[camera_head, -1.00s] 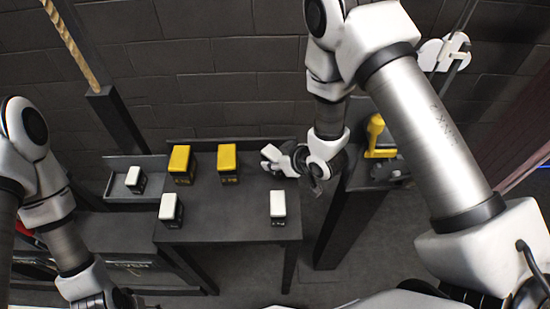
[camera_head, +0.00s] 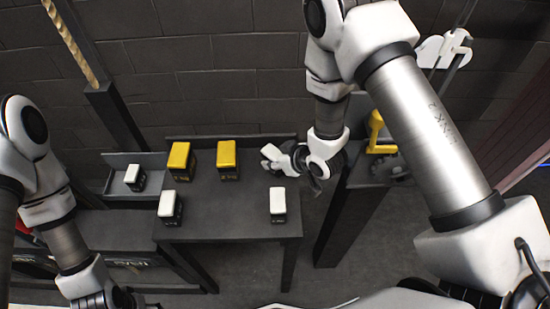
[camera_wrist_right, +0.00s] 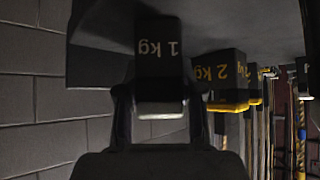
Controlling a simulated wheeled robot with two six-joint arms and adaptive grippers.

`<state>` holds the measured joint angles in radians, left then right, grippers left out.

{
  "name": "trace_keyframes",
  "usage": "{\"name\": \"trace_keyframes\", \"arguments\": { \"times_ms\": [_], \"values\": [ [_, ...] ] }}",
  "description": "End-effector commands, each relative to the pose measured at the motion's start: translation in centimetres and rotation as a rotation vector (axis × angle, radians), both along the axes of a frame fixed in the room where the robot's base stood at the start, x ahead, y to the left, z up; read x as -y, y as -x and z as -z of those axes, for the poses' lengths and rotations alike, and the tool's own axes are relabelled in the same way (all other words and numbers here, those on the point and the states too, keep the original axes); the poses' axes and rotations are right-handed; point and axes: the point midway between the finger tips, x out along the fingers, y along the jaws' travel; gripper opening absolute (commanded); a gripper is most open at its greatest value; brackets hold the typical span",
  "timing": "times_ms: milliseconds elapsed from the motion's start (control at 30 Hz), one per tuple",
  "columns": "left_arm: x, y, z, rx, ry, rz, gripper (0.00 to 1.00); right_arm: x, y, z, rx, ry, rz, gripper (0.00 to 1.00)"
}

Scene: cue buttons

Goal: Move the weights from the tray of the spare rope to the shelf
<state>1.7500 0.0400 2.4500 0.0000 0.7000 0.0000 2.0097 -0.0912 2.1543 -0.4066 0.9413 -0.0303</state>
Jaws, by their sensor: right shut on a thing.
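My right gripper (camera_head: 287,158) is shut on a white-topped weight (camera_head: 270,153) at the back right of the dark table. In the right wrist view the weight (camera_wrist_right: 160,65) reads "1 kg" and sits between the fingers; I cannot tell whether it touches the table. Two yellow-topped weights (camera_head: 180,160) (camera_head: 227,158) stand at the table's back; one reading "2 kg" (camera_wrist_right: 222,80) shows in the wrist view. White-topped weights stand at the table's front left (camera_head: 169,205) and front right (camera_head: 278,204). Another white-topped weight (camera_head: 134,178) is on a small ledge at left. My left gripper's fingers are not clearly shown.
The dark table (camera_head: 225,220) has clear room in its middle. A rope (camera_head: 70,40) hangs above a dark post (camera_head: 115,120) at left. A yellow part (camera_head: 376,130) and a dark post (camera_head: 345,215) stand right of the table. A brick wall (camera_head: 220,65) is behind.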

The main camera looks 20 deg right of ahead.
Motion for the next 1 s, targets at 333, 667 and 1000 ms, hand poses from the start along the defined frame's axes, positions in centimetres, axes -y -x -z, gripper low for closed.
{"name": "trace_keyframes", "arguments": {
  "times_ms": [333, 667, 1000],
  "values": [
    [0.0, 0.0, 0.0, 0.0, 0.0, 0.0, 0.62, 0.0, 0.0, 0.0, 0.002, -0.001, 0.0, 0.66],
    [0.0, 0.0, 0.0, 0.0, 0.0, 0.0, 0.62, 0.0, -0.1, -3.1, 0.005, 0.001, 0.0, 0.66],
    [0.0, 0.0, 0.1, 0.0, 0.0, 0.0, 0.62, 0.0, -0.1, -9.6, 0.003, 0.0, 0.0, 0.66]
  ]
}}
